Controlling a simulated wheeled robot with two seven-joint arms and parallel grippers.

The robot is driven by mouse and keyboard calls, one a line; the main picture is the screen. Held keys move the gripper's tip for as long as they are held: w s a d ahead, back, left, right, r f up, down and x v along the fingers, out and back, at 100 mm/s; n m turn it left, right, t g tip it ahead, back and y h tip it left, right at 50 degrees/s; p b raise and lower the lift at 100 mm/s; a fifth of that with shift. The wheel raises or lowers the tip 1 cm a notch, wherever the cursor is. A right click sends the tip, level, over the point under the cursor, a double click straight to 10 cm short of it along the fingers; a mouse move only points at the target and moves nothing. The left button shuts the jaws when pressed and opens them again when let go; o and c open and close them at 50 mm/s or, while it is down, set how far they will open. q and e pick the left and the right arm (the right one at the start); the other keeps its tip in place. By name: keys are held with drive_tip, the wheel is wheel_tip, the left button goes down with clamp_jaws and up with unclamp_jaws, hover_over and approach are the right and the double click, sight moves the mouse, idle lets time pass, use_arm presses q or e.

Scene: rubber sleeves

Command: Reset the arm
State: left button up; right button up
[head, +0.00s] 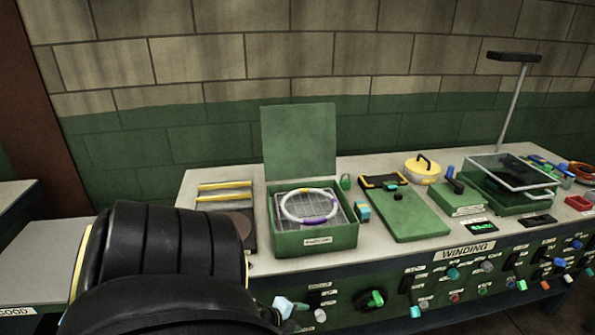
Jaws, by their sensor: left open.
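My left arm, in a thick ribbed black sleeve, fills the lower left of the head view, in front of the bench's left end. My left gripper (274,316) is at the lower right end of that dark shape, close to the bench's front panel. Its fingers are mostly hidden by the sleeve and the picture's lower edge. It is open, and I see nothing held in it. My right gripper is not in view.
The grey bench (385,253) carries an open green box (345,237) with a white ring (309,190), a green board (411,224), a yellow pot (421,174) and a lamp stand (514,100). Several knobs stick out of the front panel. A lower surface (33,287) lies left.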

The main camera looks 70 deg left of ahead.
use_arm(q)
drive_tip(key=shift+f, duration=0.1)
idle(0.4)
drive_tip(key=s+d+f+n+g+h+b, duration=0.1)
drive_tip(key=s+d+f+n+g+b, duration=0.3)
drive_tip(key=s+d+f, duration=0.6)
drive_tip(key=s+d+f+n+g+h+b, duration=0.1)
drive_tip(key=s+d+f+n+g+b, duration=0.3)
drive_tip(key=s+d+f, duration=0.7)
drive_tip(key=d+f+n, duration=0.2)
drive_tip(key=d+f, duration=0.4)
drive_tip(key=d, duration=0.1)
drive_tip(key=shift+s+f+g+b, duration=0.15)
drive_tip(key=shift+f+g+b, duration=0.05)
drive_tip(key=shift+g+b, duration=0.2)
